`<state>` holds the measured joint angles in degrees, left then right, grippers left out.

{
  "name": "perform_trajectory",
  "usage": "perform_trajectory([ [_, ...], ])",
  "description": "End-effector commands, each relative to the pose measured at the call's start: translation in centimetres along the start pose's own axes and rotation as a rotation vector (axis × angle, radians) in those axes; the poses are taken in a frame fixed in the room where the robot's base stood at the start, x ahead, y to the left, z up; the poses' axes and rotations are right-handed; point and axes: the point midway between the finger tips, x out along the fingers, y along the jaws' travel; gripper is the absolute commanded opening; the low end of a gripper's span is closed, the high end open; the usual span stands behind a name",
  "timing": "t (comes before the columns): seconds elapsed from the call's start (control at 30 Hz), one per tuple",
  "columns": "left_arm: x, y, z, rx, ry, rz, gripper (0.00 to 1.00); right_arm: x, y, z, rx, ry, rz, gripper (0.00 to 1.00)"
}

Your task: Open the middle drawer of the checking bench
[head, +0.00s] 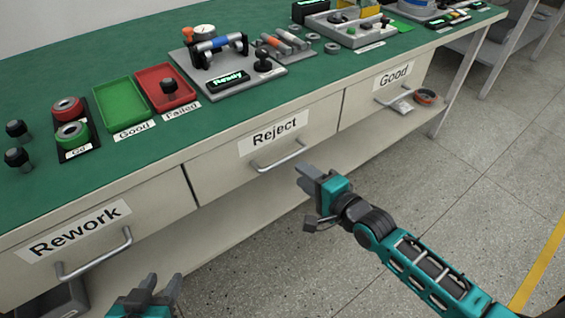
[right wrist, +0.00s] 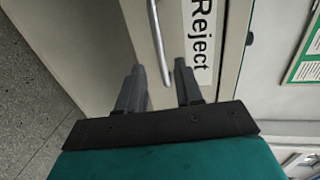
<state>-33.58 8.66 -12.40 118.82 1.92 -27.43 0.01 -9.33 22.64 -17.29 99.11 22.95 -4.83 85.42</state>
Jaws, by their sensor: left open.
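The checking bench (head: 330,70) has a green top and a row of drawers below it. The middle drawer (head: 215,165), labelled Reject, looks closed, with a grey bar handle (head: 278,158) on its front. In the right wrist view the handle (right wrist: 159,45) reaches down to between the fingertips. My right gripper (head: 308,178) is open in front of the Reject drawer, near the handle's right end. It also shows in the right wrist view (right wrist: 160,75), with nothing gripped. My left gripper (head: 160,287) is open and empty at the bottom, right of the Rework handle (head: 94,254).
The Rework drawer (head: 130,222) is on the left and the Good drawer (head: 385,95) on the right. Trays, gauges and fixtures stand on the top. A lower shelf (head: 250,212) runs beneath the drawers. The floor (head: 480,165) in front is clear.

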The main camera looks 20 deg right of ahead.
Motion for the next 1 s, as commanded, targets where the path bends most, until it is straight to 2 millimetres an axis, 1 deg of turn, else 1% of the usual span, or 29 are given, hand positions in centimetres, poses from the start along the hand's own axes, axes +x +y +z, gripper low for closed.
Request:
perform_trajectory([
  [0.03, 0.4, 0.1, 0.6, -0.003, -0.001, 0.0, 0.43, 1.3, 0.1, 0.0, 0.0, 0.0, -0.004, 0.35],
  [0.2, 0.9, 0.1, 1.8, -0.009, -0.006, 0.0, 0.43, 4.6, 0.2, 0.0, -0.001, 0.0, -0.002, 0.35],
  [0.4, 1.4, 0.1, 2.8, -0.009, -0.013, 0.001, 0.43, 7.5, 0.2, 0.1, -0.002, -0.001, -0.001, 0.35],
  [0.5, 1.5, 0.1, 3.0, -0.009, -0.016, 0.002, 0.43, 8.3, 0.1, 0.0, -0.001, 0.0, 0.0, 0.35],
  [0.6, 1.5, 0.2, 2.9, -0.009, -0.015, 0.003, 0.43, 8.8, 0.1, 0.0, -0.001, 0.0, 0.001, 0.35],
  [0.87, 1.4, 0.1, 2.8, -0.004, -0.016, 0.004, 0.43, 8.9, 0.0, 0.1, -0.001, -0.001, 0.001, 0.35],
  [0.9, 1.4, 0.1, 2.7, -0.004, -0.016, 0.004, 0.43, 8.9, 0.0, 0.1, -0.001, -0.001, 0.001, 0.34],
  [1.0, 1.4, 0.1, 2.6, -0.002, -0.014, 0.004, 0.43, 8.9, 0.1, 0.1, -0.001, 0.0, 0.001, 0.25],
])
